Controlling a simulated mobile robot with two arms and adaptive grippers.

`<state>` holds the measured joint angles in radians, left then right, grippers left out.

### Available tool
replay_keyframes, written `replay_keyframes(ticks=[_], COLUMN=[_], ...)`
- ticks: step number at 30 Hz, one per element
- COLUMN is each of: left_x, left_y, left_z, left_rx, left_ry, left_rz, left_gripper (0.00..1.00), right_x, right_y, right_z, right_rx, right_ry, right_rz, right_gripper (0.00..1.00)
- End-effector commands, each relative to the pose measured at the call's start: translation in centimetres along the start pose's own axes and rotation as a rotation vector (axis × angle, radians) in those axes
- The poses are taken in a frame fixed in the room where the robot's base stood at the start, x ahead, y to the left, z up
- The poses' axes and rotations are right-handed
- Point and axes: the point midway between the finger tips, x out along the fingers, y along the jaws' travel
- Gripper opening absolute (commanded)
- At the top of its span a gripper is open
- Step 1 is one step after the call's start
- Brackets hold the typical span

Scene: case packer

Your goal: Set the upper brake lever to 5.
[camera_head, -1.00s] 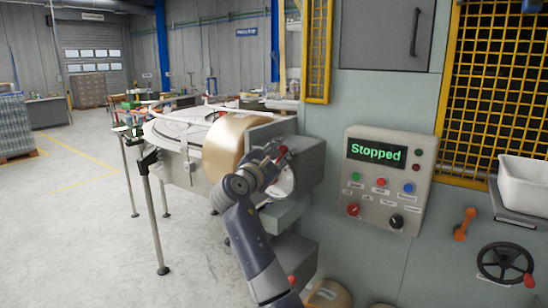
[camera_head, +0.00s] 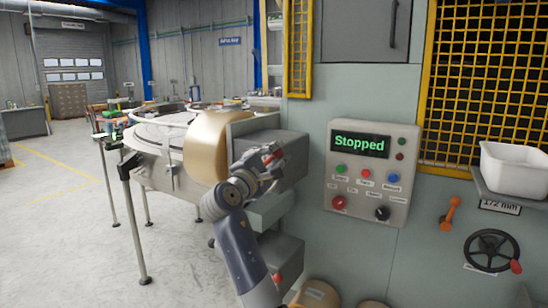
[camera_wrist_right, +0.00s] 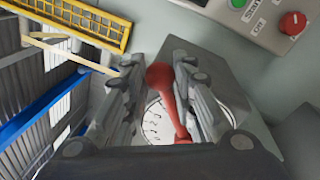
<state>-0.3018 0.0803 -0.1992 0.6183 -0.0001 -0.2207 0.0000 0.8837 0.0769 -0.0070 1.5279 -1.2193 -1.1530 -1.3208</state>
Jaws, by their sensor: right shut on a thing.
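The upper brake lever (camera_wrist_right: 165,90) is red with a round knob. It stands in front of a white round dial (camera_wrist_right: 153,125) with black marks on a grey box; the numbers are too small to read. My right gripper (camera_wrist_right: 160,95) is shut on the lever, with a finger on each side of it. In the head view my right gripper (camera_head: 268,162) is at the front of the upper grey brake box (camera_head: 285,155), and only a bit of red shows between its fingers. The dial is hidden there. My left gripper is not in view.
A second red lever (camera_head: 277,277) is on the lower grey box (camera_head: 283,255). A tan tape roll (camera_head: 205,148) is behind my right gripper. The control panel (camera_head: 372,172) to the right reads "Stopped". A black handwheel (camera_head: 491,250) and white bin (camera_head: 515,170) are farther right.

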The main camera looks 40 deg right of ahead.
Motion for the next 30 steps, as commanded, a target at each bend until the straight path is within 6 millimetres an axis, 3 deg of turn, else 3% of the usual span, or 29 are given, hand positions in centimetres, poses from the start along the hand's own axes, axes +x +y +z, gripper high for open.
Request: replay_keyframes(ticks=[8, 9, 11, 23, 30], left_x=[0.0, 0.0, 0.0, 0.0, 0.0], left_y=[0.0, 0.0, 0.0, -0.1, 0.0], left_z=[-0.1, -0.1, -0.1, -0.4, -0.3], left_rx=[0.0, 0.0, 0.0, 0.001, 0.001], left_ry=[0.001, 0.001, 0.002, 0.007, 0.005], left_rz=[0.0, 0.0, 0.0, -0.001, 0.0], left_gripper=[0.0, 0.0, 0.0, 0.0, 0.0], right_x=[0.0, 0.0, 0.0, -0.4, -4.3], right_y=[0.0, 0.0, 0.0, 0.0, 0.0], right_z=[0.0, 0.0, 0.0, -0.1, -0.2], right_rx=[0.001, 0.001, 0.001, -0.001, 0.0], right_ry=[0.001, 0.001, 0.001, 0.001, 0.005], right_rz=[0.0, 0.0, 0.0, 0.0, 0.001], right_gripper=[0.0, 0.31, 0.45, 0.46, 0.46])
